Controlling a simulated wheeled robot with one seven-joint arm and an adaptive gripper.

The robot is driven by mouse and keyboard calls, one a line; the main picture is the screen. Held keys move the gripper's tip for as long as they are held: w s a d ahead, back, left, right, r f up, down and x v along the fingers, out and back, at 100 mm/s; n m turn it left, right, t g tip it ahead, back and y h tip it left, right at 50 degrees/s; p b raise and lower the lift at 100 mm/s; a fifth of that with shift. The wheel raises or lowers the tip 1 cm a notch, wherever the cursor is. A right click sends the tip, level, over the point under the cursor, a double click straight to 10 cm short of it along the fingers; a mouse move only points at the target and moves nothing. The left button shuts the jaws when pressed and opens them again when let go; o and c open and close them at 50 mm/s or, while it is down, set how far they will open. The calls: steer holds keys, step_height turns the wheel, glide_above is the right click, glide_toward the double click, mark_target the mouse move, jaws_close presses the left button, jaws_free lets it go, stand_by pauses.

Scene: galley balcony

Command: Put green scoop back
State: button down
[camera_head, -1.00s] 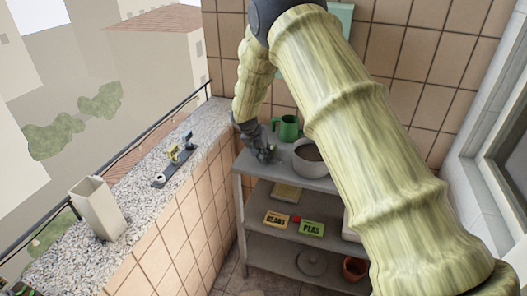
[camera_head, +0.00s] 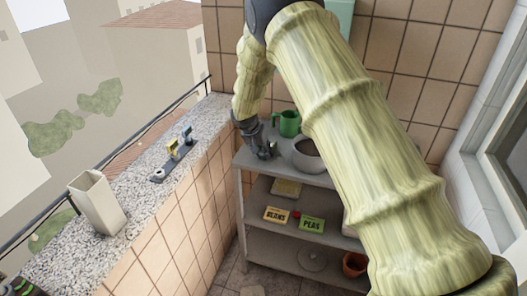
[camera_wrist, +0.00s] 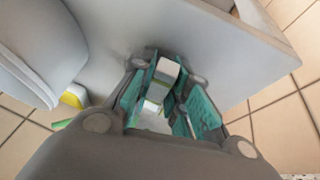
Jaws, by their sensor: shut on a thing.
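My gripper (camera_head: 268,151) is over the front left part of the shelf's top board, left of the grey pot. In the wrist view my gripper (camera_wrist: 170,95) has its teal-padded fingers closed around a pale thing with a green band, which I take to be the green scoop (camera_wrist: 165,72). Most of it is hidden by the fingers, and I cannot tell whether it touches the board. A dark rack (camera_head: 172,163) lies on the granite ledge, with a yellow piece (camera_head: 172,146) and a dark blue piece (camera_head: 187,135) upright in it. Its near end shows a bare pale spot.
A green mug (camera_head: 289,123) and a grey pot of soil (camera_head: 308,157) stand on the grey shelf (camera_head: 262,163). BEANS (camera_head: 276,215) and PEAS (camera_head: 312,224) packets lie below. A pale square vase (camera_head: 97,203) stands on the ledge (camera_head: 145,200). The wall is tiled.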

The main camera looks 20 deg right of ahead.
steer(key=shift+f, duration=0.2)
steer(key=c, duration=1.3)
jaws_free()
steer(key=shift+r, duration=0.15)
steer(key=shift+r+p, duration=0.35)
steer(key=shift+r, duration=1)
steer(key=shift+r+p, duration=0.8)
steer(key=shift+r, duration=1.25)
